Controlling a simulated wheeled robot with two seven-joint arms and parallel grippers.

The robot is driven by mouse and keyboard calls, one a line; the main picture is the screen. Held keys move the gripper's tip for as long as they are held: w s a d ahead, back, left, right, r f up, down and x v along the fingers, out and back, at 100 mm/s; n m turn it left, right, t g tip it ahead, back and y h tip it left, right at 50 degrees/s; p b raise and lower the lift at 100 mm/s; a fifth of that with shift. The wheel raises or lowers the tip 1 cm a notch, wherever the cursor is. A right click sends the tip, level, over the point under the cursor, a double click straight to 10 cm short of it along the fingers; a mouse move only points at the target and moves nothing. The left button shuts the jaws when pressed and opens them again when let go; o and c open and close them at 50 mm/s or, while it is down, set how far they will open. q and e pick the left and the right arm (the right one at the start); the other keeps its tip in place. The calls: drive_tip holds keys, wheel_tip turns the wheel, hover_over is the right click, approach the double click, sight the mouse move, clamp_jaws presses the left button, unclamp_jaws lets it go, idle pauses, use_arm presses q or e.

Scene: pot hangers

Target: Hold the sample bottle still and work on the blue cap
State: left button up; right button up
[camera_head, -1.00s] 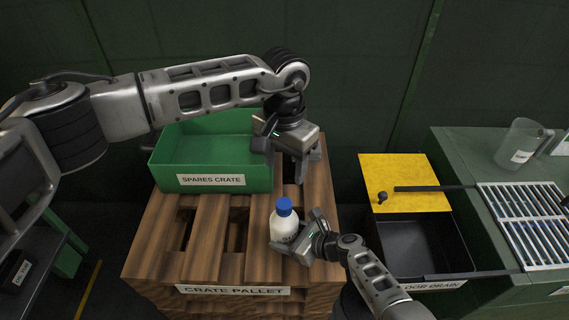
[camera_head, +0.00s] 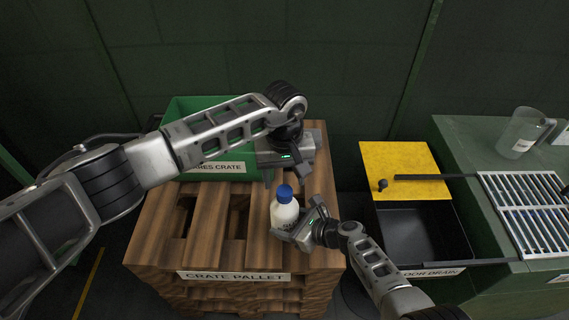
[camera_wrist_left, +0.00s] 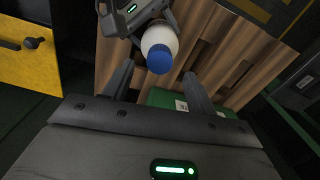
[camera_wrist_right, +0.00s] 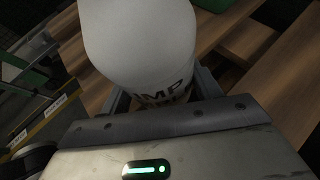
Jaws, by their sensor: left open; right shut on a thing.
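The white sample bottle (camera_head: 285,216) stands upright on the wooden crate pallet (camera_head: 160,225), near its right side. Its blue cap (camera_head: 284,193) is on top. My right gripper (camera_head: 288,238) is shut on the bottle's body from the lower right. The bottle fills the right wrist view (camera_wrist_right: 145,45), with its cap out of frame. My left gripper (camera_head: 284,178) is open and empty, above and just behind the cap. In the left wrist view the blue cap (camera_wrist_left: 160,58) lies beyond and between the open fingers (camera_wrist_left: 158,82), apart from them.
The green spares crate (camera_head: 190,112) stands at the back of the pallet, partly hidden behind my left arm. Right of the pallet are a yellow panel (camera_head: 398,168) and a dark floor drain (camera_head: 420,235). A bench with a clear jug (camera_head: 522,135) and white grating (camera_head: 520,200) stands further right.

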sight(285, 190)
use_arm(q)
drive_tip(key=shift+f, duration=2.1)
drive_tip(key=n, duration=1.2)
drive_tip(key=shift+m, duration=0.3)
drive_tip(key=shift+c, duration=0.4)
drive_tip(key=c, duration=1)
